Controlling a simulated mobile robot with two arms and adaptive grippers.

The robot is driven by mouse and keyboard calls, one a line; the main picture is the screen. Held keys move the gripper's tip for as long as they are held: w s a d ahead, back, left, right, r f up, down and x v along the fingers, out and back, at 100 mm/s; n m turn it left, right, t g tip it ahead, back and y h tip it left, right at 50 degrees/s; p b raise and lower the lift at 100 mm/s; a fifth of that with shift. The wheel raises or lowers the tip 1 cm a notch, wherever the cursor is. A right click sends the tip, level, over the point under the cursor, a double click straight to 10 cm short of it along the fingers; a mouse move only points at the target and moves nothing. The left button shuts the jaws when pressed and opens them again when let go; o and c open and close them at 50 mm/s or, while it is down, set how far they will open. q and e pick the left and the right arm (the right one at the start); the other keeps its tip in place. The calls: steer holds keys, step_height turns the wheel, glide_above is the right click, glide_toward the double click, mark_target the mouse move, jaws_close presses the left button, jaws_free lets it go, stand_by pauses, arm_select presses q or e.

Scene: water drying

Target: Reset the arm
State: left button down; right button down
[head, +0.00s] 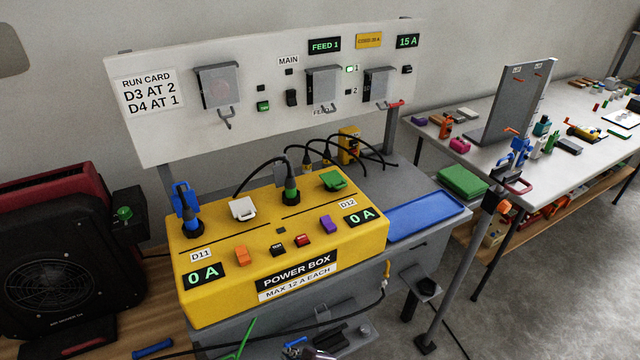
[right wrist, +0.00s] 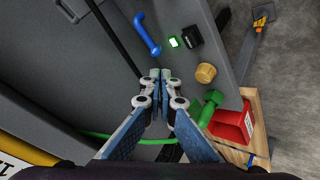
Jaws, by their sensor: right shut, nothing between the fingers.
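My right gripper (right wrist: 160,76) points down in the right wrist view. Its fingertips are together with nothing between them. In the head view only a small part of it (head: 322,354) shows at the bottom edge, below the yellow power box (head: 290,235). The fingertips appear just below a blue bent handle (right wrist: 148,36) in the right wrist view; whether they touch it cannot be told. My left gripper is not in view.
A panel with switches (head: 150,130) stands behind the power box. A blue tray (head: 425,215) lies to its right. A black fan (head: 55,270) stands at left. In the wrist view, a wooden knob (right wrist: 206,73), a green part (right wrist: 209,107) and a red box (right wrist: 234,121) sit at right.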

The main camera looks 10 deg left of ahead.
steer(key=s+d+f+m+g+h, duration=0.15)
steer(key=s+d+f+m, duration=0.25)
steer(key=s+d+f, duration=0.45)
steer(key=s+d+f+m+g+h, duration=0.1)
steer(key=s+d+f+m+h, duration=0.3)
steer(key=d+f, duration=0.8)
steer(key=s+d+f+m+g, duration=0.1)
steer(key=s+d+f+m, duration=0.1)
steer(key=s+d, duration=0.3)
steer(key=s+d+f+m+g, duration=0.1)
steer(key=s+d+f+m, duration=0.2)
steer(key=s, duration=0.8)
steer(key=s+d+f+m+g+h, duration=0.1)
steer(key=s+d+f+m, duration=0.1)
steer(key=s+d, duration=0.5)
steer(key=shift+s+d+f+m, duration=0.25)
steer(key=shift+s+f, duration=0.3)
steer(key=shift+f, duration=0.3)
steer(key=shift+a, duration=0.15)
